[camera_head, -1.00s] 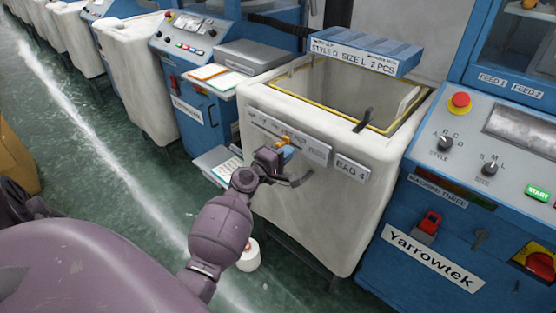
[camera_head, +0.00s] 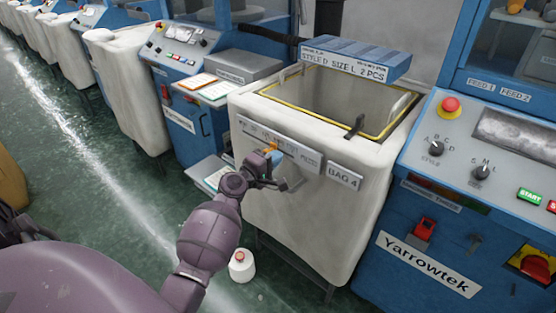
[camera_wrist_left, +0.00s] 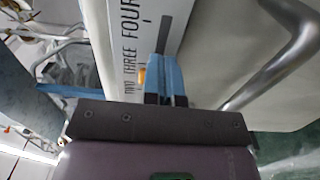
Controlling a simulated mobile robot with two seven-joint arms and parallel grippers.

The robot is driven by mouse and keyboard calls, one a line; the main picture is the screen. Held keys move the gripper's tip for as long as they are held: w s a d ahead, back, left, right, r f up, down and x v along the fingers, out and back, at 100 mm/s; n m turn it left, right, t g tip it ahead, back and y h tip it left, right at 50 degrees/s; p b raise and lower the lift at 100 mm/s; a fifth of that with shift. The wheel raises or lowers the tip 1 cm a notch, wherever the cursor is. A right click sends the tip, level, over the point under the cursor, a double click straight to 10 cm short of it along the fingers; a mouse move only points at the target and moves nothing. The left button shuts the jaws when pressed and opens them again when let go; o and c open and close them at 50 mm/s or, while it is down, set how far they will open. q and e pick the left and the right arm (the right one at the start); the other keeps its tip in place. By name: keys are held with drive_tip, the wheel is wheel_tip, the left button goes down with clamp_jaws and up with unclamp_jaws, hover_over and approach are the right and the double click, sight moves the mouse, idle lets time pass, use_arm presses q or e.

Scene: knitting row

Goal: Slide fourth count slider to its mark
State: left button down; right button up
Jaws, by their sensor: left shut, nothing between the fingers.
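The fourth count slider is a small orange knob (camera_head: 272,147) on the grey strip (camera_head: 302,153) across the front of the white bin marked BAG 4. In the left wrist view the orange knob (camera_wrist_left: 141,76) shows just left of my fingers, beside the printed words THREE and FOUR. My left gripper (camera_head: 276,157) is shut and empty, its blue fingertips at the strip by the knob. In the left wrist view the shut fingers (camera_wrist_left: 172,75) lie over the strip's edge near a dark slot (camera_wrist_left: 180,48). I cannot tell whether they touch the knob. My right gripper is not in view.
A bent metal handle (camera_wrist_left: 295,55) runs close beside the left fingers. The BAG 4 plate (camera_head: 344,177) is to the right. A blue Yarrowtek machine (camera_head: 430,262) stands right of the bin (camera_head: 300,225). A white cone (camera_head: 241,267) stands on the wet green floor below.

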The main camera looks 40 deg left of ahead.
sight(267, 143)
use_arm(q)
drive_tip(key=shift+w+a+f+b, duration=0.1)
drive_tip(key=shift+a+b, duration=0.3)
drive_tip(key=shift+a, duration=0.85)
drive_tip(key=shift+w+a+b, duration=0.1)
drive_tip(key=shift+a+b, duration=0.35)
drive_tip(key=shift+a, duration=0.75)
drive_tip(key=shift+w+a+b, duration=0.1)
drive_tip(key=shift+a+b, duration=0.4)
drive_tip(key=shift+a, duration=0.95)
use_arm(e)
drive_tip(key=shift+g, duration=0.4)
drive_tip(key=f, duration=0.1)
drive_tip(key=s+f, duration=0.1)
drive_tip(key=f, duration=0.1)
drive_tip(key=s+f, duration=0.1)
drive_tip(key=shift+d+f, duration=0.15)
use_arm(q)
drive_tip(key=shift+d, duration=0.65)
drive_tip(key=s, duration=0.8)
drive_tip(key=shift+a+p, duration=0.3)
drive_tip(key=shift+p, duration=0.15)
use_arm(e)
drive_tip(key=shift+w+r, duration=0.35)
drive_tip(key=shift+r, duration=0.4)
